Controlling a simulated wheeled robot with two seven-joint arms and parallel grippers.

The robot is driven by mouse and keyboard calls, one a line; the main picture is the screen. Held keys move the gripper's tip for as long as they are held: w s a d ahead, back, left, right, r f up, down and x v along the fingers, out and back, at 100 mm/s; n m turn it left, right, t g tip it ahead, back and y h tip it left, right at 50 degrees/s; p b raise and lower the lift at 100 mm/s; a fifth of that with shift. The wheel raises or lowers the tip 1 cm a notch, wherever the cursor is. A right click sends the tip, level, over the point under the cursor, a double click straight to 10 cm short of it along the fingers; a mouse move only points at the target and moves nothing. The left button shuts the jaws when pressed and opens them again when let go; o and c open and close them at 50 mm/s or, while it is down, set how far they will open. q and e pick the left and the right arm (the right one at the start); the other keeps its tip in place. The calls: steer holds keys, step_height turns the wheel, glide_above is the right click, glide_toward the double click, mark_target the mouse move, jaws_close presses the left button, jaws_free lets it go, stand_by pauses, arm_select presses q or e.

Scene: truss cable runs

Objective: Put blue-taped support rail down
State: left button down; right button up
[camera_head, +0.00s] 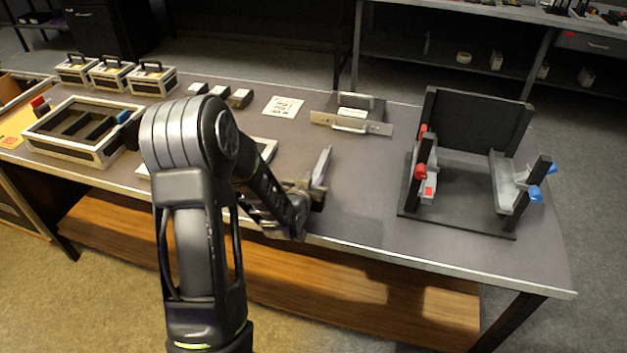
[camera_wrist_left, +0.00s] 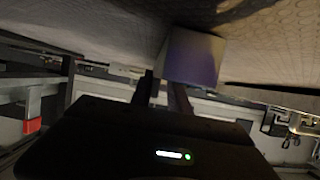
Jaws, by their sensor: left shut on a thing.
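My left gripper (camera_head: 303,191) is at the end of the dark arm, over the front part of the table. It is shut on a grey metal piece (camera_head: 321,167), which stands up from the jaws. In the left wrist view this piece is a flat, bluish-grey plate (camera_wrist_left: 194,58) between the fingers. I cannot make out blue tape on it. On the right of the table stands a black rack (camera_head: 468,192). A grey rail (camera_head: 507,183) sits at its right side, beside posts with blue knobs (camera_head: 536,194). A red-marked rail (camera_head: 430,186) sits at its left side. My right gripper is not in view.
A plate with handles (camera_head: 351,125) lies at the back middle, near a white printed card (camera_head: 284,106). A divided tray (camera_head: 80,132) and several small cases (camera_head: 110,73) stand at the left. The tabletop (camera_head: 365,195) between my gripper and the rack is clear.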

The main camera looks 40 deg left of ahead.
arm_select(q)
steer(key=c, duration=1.3)
jaws_free()
steer(key=shift+f, duration=0.1)
steer(key=shift+o, duration=0.2)
steer(key=shift+s+r+p, duration=0.15)
steer(key=shift+r+p, duration=0.15)
steer(key=p+v, duration=0.2)
steer(key=v, duration=0.7)
steer(key=shift+d+r+p, duration=0.1)
steer(key=shift+r+p, duration=0.1)
steer(key=shift+p, duration=0.1)
steer(key=p+v, duration=0.2)
steer(key=p, duration=0.6)
steer(key=shift+s+d+f+p, duration=0.1)
steer(key=shift+s+p, duration=0.2)
steer(key=shift+p, duration=0.5)
steer(key=shift+f, duration=0.1)
